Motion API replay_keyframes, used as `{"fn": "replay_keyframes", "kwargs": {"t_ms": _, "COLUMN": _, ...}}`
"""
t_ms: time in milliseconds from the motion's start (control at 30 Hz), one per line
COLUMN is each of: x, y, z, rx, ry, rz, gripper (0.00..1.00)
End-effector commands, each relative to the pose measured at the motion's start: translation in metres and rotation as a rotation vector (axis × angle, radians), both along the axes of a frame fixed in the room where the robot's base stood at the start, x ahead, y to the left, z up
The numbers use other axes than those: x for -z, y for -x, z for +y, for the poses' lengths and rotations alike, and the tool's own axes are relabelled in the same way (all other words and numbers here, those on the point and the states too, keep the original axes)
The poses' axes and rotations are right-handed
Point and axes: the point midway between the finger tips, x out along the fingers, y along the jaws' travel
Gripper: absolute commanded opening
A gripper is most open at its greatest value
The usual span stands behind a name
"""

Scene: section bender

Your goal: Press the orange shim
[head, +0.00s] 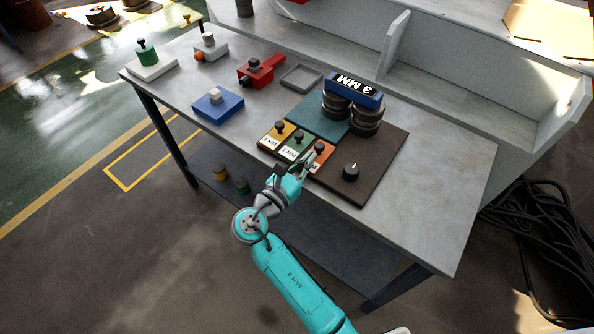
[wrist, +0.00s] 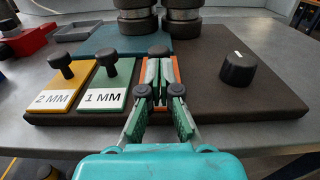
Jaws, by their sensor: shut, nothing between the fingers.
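The orange shim (head: 325,151) is the rightmost of three knobbed shims at the front of the dark base plate. Its dark knob (head: 320,146) stands upright. In the wrist view, orange edges of the shim (wrist: 176,70) show on both sides of my fingers, and the knob top (wrist: 158,50) shows just beyond them. My gripper (head: 309,162) is shut and empty. Its fingertips (wrist: 159,68) are over the front part of the shim, near the knob. Most of the shim's face is hidden, and I cannot tell whether the fingers touch it.
The yellow 2 MM shim (wrist: 62,86) and green 1 MM shim (wrist: 107,86) lie left of it. A black dial (head: 351,172) stands to the right. Rollers (head: 367,120) and a blue block marked 3 MM (head: 352,91) rise behind. The table's right side is clear.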

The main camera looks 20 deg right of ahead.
Motion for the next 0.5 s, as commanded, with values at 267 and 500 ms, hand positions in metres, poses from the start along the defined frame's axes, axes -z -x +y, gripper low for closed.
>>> {"fn": "replay_keyframes", "kwargs": {"t_ms": 267, "x": 0.0004, "y": -0.0082, "z": -0.0110, "rx": -0.001, "ry": -0.001, "rz": 0.001, "gripper": 0.00}}
{"fn": "replay_keyframes", "kwargs": {"t_ms": 500, "x": 0.0003, "y": -0.0082, "z": -0.0108, "rx": -0.001, "ry": -0.001, "rz": 0.001, "gripper": 0.00}}
